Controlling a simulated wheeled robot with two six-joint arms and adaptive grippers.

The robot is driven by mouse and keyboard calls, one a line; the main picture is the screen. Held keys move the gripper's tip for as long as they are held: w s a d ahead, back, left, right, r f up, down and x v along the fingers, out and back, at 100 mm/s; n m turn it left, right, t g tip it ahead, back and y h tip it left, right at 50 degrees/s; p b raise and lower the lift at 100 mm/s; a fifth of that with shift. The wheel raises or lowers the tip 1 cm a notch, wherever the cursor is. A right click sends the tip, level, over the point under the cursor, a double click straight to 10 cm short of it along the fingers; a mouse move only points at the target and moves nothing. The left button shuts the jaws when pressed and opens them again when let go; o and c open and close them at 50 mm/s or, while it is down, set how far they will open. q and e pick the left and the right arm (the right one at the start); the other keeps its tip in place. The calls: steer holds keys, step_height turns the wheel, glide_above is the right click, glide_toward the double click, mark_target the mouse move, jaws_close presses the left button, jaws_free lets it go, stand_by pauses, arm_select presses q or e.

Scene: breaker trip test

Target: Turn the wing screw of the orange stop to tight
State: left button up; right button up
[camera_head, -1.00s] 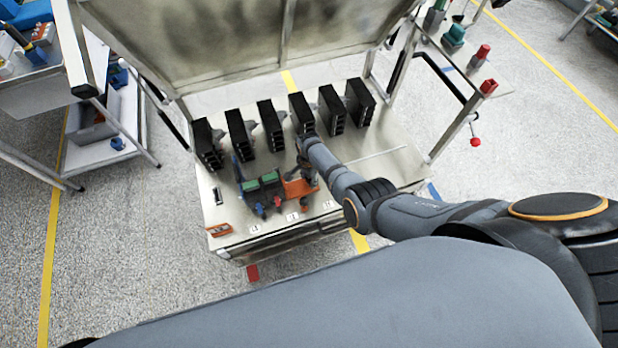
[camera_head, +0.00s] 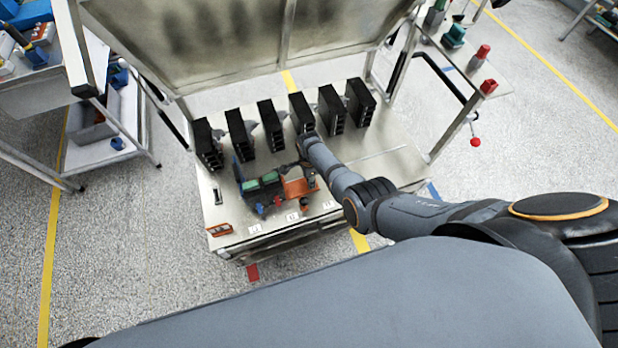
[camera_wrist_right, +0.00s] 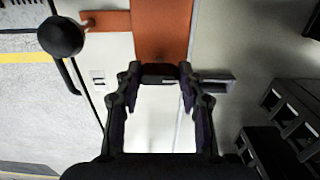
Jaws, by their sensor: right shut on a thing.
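The orange stop (camera_head: 298,187) stands near the front of the bench, beside green-topped parts. In the right wrist view the orange stop (camera_wrist_right: 162,28) runs from the top edge down to my fingertips. My right gripper (camera_wrist_right: 160,75) is shut on a small dark piece at the near end of the stop, which looks like the wing screw (camera_wrist_right: 160,70). The screw is mostly hidden between the fingers, so its angle cannot be told. In the head view my right arm comes in from the right and its wrist hides the fingertips. My left gripper is not in view.
A row of several black breakers (camera_head: 272,125) stands behind the stop. Green-topped parts (camera_head: 262,182) sit just left of it. In the wrist view a black ball knob (camera_wrist_right: 61,36) is at the upper left. The bench top (camera_head: 385,165) at right is mostly clear.

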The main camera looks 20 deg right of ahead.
steer(key=o, duration=1.2)
steer(key=shift+c, duration=0.2)
step_height(320, 180, up, 12)
steer(key=shift+d, duration=0.1)
